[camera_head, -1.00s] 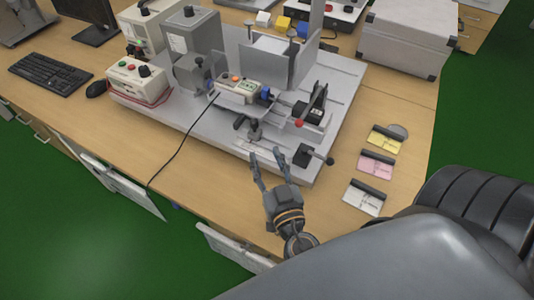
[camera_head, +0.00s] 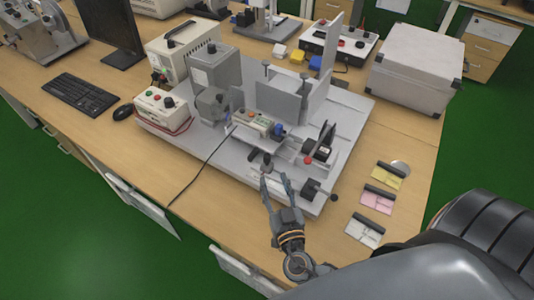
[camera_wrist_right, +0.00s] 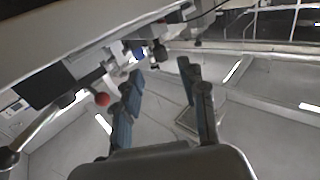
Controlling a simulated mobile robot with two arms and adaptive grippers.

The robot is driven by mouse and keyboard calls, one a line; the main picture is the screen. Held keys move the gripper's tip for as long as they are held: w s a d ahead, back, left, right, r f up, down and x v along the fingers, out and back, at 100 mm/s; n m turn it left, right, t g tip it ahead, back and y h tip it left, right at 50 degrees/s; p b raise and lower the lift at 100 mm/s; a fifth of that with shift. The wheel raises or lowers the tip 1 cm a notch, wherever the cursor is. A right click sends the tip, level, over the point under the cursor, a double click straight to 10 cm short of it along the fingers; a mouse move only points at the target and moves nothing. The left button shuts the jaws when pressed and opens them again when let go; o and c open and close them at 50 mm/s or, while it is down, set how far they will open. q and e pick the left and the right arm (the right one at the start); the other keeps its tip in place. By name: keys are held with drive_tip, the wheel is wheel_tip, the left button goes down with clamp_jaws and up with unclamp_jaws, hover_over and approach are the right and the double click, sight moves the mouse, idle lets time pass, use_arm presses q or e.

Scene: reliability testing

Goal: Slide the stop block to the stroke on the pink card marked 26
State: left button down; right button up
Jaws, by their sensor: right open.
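The pink card (camera_head: 377,198) lies on the table right of the grey fixture, between a yellow and a white card; its writing is too small to read. A small dark knobbed piece (camera_head: 267,162) stands at the front of the fixture's base plate. A black block with a side handle (camera_head: 313,189) sits at the plate's front right corner. I cannot tell for certain which is the stop block. My right gripper (camera_head: 276,180) is open and empty at the plate's front edge, its fingertips just short of the knobbed piece. Its spread fingers (camera_wrist_right: 164,80) show in the wrist view. My left gripper is out of view.
The yellow card (camera_head: 387,176) and white card (camera_head: 365,231) flank the pink one. A red-balled lever (camera_head: 308,160) stands right of my gripper and shows in the wrist view (camera_wrist_right: 102,99). A grey case (camera_head: 415,80) stands behind. The front table strip is mostly bare.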

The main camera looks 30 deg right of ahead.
sight(268, 162)
drive_tip(key=p+x, duration=0.2)
drive_tip(key=x, duration=0.6)
drive_tip(key=shift+r+p, duration=0.1)
drive_tip(key=shift+p, duration=0.2)
drive_tip(key=shift+w+d, duration=0.15)
drive_tip(key=shift+w, duration=0.3)
clamp_jaws()
